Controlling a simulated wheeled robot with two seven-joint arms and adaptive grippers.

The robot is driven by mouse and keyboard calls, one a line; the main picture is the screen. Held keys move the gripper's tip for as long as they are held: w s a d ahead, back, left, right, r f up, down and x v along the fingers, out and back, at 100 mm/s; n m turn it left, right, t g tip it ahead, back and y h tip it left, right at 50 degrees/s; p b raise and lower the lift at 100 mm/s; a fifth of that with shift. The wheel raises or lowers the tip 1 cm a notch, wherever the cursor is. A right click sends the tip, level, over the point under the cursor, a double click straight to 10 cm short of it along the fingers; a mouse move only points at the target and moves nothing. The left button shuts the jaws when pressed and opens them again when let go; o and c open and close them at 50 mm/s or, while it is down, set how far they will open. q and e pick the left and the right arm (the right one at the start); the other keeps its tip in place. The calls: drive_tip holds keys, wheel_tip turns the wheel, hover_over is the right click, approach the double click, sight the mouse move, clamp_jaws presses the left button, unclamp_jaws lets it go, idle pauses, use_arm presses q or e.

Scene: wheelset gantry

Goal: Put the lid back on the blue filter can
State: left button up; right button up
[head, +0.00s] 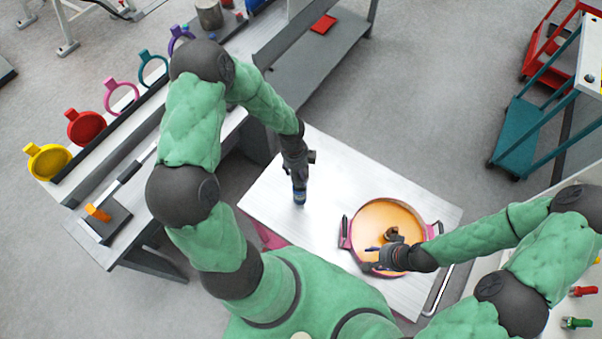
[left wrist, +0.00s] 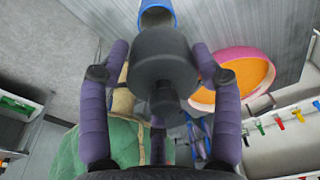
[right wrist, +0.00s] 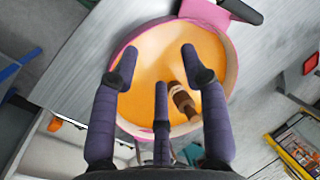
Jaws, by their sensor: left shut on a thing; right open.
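The blue filter can (head: 299,197) stands on the light metal table, directly below my left gripper in the head view. My left gripper (head: 297,170) is shut on a dark grey round lid with a knob (left wrist: 163,62). In the left wrist view the lid sits between the fingers, and the blue can (left wrist: 157,14) shows just beyond it, partly hidden. I cannot tell whether lid and can touch. My right gripper (head: 380,243) is open and empty over a round pan with an orange inside and pink rim (head: 372,215); the pan also fills the right wrist view (right wrist: 150,45).
A brown piece (right wrist: 182,100) lies in the pan, near my right fingers. The table (head: 270,190) is bare around the can. A bench at left carries a row of coloured ring holders (head: 86,128) and an orange block (head: 98,212). A teal cart (head: 525,135) stands at right.

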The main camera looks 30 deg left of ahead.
use_arm(q)
wheel_tip(320, 180, down, 6)
drive_tip(key=b, duration=0.5)
drive_tip(key=shift+f, duration=0.2)
idle(2.3)
drive_tip(key=o, duration=1.2)
drive_tip(key=shift+o, duration=0.9)
drive_tip(key=shift+r, duration=0.15)
